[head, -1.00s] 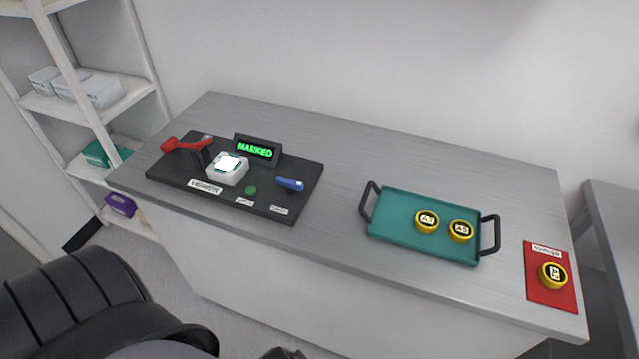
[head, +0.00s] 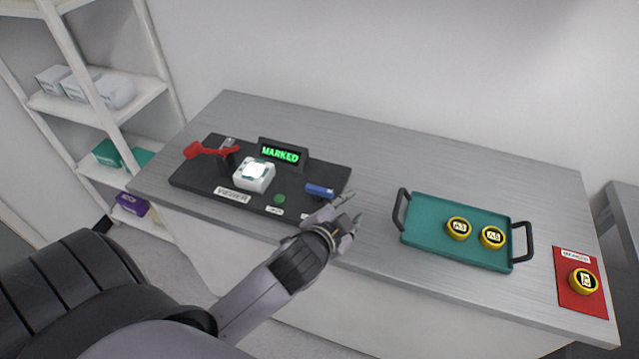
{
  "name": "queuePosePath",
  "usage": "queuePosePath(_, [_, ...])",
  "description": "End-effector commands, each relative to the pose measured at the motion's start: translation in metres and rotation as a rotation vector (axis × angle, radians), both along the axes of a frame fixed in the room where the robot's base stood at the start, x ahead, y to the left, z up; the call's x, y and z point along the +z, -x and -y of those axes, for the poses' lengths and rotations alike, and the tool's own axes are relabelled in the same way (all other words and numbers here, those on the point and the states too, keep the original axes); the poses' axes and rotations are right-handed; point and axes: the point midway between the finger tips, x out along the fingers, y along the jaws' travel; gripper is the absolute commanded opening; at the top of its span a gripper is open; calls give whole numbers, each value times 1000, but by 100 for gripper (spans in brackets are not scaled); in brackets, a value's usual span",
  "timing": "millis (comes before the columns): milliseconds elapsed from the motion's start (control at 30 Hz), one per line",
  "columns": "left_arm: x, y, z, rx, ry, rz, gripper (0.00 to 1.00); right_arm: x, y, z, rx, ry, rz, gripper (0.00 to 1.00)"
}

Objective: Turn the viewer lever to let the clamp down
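The black viewer base (head: 190,180) lies on the left of the grey bench. A blue lever (head: 319,190) stands at its right end, lying roughly level. A red arm (head: 208,150) on a dark post is raised at the left end. A white block (head: 254,176) with a bright top sits between them, and the display (head: 283,154) behind reads MARKED in green. My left gripper (head: 350,212) is just in front and to the right of the blue lever, with its fingers apart and empty. It covers part of the base's front right corner and a label. My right gripper is not in view.
A teal tray (head: 424,238) with black handles holds two yellow-rimmed discs (head: 458,228) to the right of my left gripper. A red mat (head: 568,292) with another yellow disc (head: 583,281) lies at the bench's right end. Shelves (head: 95,115) stand at the left. The bench behind the tray is clear.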

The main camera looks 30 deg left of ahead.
Motion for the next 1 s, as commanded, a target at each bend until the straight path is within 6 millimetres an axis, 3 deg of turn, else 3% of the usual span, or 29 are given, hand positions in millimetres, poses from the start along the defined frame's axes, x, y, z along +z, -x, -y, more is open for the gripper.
queuePosePath(100, [62,-44,15,-117,-160,258,33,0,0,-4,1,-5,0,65])
queuePosePath(233, [143,-76,51,-292,-408,596,33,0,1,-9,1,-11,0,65])
queuePosePath(333, [196,-80,91,-451,-630,855,33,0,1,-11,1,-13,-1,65])
queuePosePath(400, [222,-75,121,-570,-795,1023,33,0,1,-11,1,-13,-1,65])
queuePosePath(467, [234,-67,145,-680,-939,1156,33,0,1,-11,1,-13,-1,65])
queuePosePath(567, [236,-51,179,-881,-1188,1347,33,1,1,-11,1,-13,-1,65])
queuePosePath(700, [205,-35,201,-1211,-1542,1537,33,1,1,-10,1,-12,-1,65])
queuePosePath(800, [171,-35,189,-1488,-1783,1594,33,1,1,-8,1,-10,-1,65])
queuePosePath(900, [137,-42,153,-1811,-1993,1566,33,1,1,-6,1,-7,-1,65])
queuePosePath(933, [128,-45,138,1848,1975,-1486,33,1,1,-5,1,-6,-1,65])
queuePosePath(1000, [113,-53,95,1871,1854,-1243,33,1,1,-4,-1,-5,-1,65])
